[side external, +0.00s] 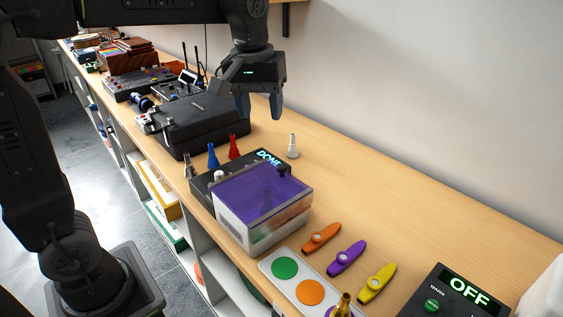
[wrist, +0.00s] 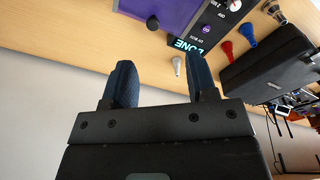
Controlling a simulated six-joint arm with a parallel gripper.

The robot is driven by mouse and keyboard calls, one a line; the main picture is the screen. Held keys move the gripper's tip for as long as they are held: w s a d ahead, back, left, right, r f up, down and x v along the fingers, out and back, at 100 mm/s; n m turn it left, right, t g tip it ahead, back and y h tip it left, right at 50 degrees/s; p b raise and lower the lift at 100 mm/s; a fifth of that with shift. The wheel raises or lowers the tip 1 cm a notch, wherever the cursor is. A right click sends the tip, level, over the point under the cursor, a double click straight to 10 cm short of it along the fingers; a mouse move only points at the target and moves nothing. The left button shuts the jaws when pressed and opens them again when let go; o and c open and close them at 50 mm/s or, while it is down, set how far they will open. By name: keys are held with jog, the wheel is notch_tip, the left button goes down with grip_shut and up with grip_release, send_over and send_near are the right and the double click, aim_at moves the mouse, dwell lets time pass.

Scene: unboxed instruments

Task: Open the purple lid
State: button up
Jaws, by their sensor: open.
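A clear box (side external: 262,230) with a purple lid (side external: 257,190) stands on the wooden bench. The lid lies on the box's top and looks shut, with a small dark knob at its far right edge. The purple lid (wrist: 165,12) also shows at the top of the wrist view, cut off by the frame, with its dark knob near the lower edge. My gripper (side external: 258,108) is open and empty, up above the bench behind the box and well apart from the lid. In the wrist view its two blue fingers (wrist: 160,82) are spread with nothing between them.
A black device reading DONE (side external: 207,183) sits behind the box, with blue (side external: 213,155), red (side external: 234,147) and white (side external: 293,146) nozzles nearby. A black case (side external: 200,125) stands farther back. Kazoos (side external: 347,257), a colored-dot tray (side external: 268,265) and an OFF device (side external: 445,295) lie in front.

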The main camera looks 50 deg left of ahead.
jog(key=n+g, duration=0.1)
jog(key=n, duration=0.1)
send_over(282, 165)
jog(key=f, duration=0.1)
notch_tip(282, 165, down, 14)
jog(key=shift+r, duration=0.15)
jog(key=shift+d, duration=0.1)
grip_shut()
dwell(0.4)
